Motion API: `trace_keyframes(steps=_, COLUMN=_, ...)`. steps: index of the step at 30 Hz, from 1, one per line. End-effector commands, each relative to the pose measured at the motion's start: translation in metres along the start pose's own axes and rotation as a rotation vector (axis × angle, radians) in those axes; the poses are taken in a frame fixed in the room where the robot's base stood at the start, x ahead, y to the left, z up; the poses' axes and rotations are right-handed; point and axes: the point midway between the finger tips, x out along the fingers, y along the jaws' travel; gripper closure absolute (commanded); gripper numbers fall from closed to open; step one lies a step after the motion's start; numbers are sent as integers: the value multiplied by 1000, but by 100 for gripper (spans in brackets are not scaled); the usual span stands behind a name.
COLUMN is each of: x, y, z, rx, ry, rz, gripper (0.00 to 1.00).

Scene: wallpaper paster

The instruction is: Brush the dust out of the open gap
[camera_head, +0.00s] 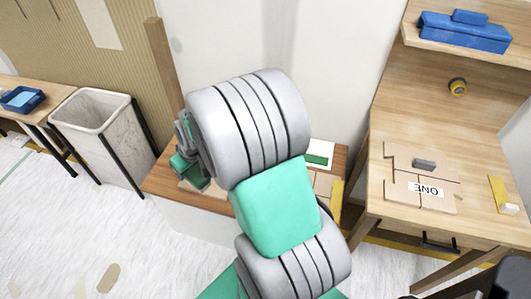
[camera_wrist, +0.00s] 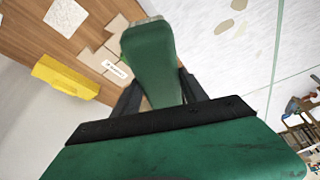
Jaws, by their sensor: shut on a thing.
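In the wrist view my gripper (camera_wrist: 157,88) is shut on a green brush (camera_wrist: 150,55), with one dark finger on each side of its handle. A narrow strip of pale bristles shows at the brush's far end. Beyond it, light wooden pieces (camera_wrist: 101,57) lie on a brown bench top, one with a small white label (camera_wrist: 118,69). Darker lines and spaces show between the pieces; the brush covers part of this area, and I cannot make out dust. In the head view my gripper (camera_head: 188,172) is over the left part of the low bench (camera_head: 160,180), partly hidden by my arm.
A yellow block (camera_wrist: 68,77) and a white speckled square (camera_wrist: 65,16) lie on the bench. A marbled bin (camera_head: 97,130) stands left. At right, a table (camera_head: 385,205) bears pieces labelled ONE (camera_head: 425,189) and a grey block (camera_head: 424,164). A blue toolbox (camera_head: 465,33) sits on the shelf.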

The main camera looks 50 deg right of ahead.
Motion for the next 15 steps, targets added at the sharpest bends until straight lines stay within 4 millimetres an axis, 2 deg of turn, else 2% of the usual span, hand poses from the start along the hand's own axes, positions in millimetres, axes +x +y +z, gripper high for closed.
trace_keyframes(steps=1, x=23, y=29, z=-2, rx=0, ry=-4, rz=-2, gripper=98)
trace_keyframes(steps=4, x=52, y=82, z=-7, rx=-32, ry=-4, rz=-16, gripper=98)
trace_keyframes(steps=7, x=79, y=138, z=-2, rx=-64, ry=-2, rz=-30, gripper=98)
trace_keyframes(steps=11, x=111, y=208, z=18, rx=-108, ry=-2, rz=-48, gripper=98)
trace_keyframes(steps=15, x=141, y=274, z=52, rx=-153, ry=-2, rz=-66, gripper=98)
